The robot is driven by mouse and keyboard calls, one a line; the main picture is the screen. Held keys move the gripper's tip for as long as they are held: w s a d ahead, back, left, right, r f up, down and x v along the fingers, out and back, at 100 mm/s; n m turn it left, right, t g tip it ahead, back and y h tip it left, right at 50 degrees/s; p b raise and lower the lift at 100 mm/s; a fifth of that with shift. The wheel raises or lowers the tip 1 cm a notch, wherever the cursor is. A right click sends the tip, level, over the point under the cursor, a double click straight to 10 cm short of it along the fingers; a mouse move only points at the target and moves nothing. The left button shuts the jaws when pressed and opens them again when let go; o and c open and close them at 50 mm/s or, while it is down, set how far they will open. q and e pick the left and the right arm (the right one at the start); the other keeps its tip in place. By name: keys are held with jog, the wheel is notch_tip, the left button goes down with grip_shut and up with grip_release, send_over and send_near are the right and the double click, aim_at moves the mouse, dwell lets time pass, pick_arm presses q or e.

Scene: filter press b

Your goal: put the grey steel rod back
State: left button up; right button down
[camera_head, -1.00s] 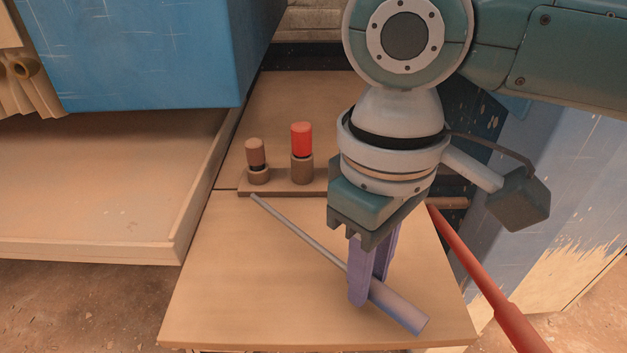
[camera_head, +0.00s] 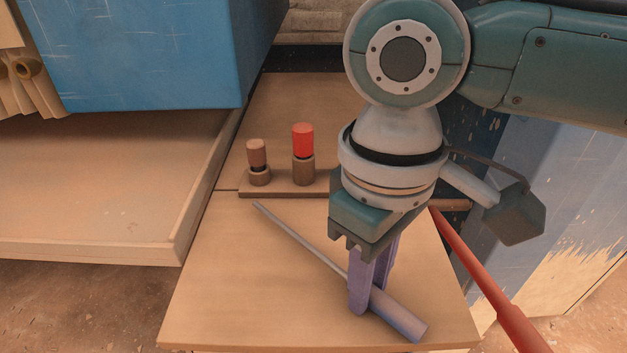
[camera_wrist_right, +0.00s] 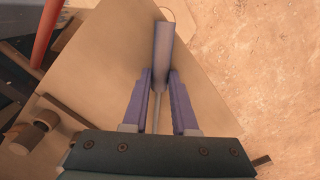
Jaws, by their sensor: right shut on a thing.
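The grey steel rod (camera_head: 300,242) has a thin shaft and a thicker grey-violet end. It slants across the wooden tabletop from upper left to lower right in the head view. My right gripper (camera_head: 368,300) points down with its violet fingers shut on the rod where the shaft meets the thick end. In the right wrist view, the thick end of the rod (camera_wrist_right: 163,50) passes between the fingertips of the right gripper (camera_wrist_right: 159,78). I cannot tell whether the rod touches the tabletop. My left gripper is not in view.
A low wooden rack (camera_head: 285,192) holds a brown-topped piece (camera_head: 257,153) and a red-topped piece (camera_head: 303,140); its right part is hidden behind my gripper. A red bar (camera_head: 480,275) runs along the right. A shallow tray (camera_head: 90,250) and blue block (camera_head: 150,55) stand left. The tabletop's front left (camera_head: 240,300) is clear.

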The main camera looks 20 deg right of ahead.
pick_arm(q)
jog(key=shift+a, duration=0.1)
pick_arm(e)
jog(key=c, duration=0.6)
grip_release()
jog(key=shift+f, duration=0.1)
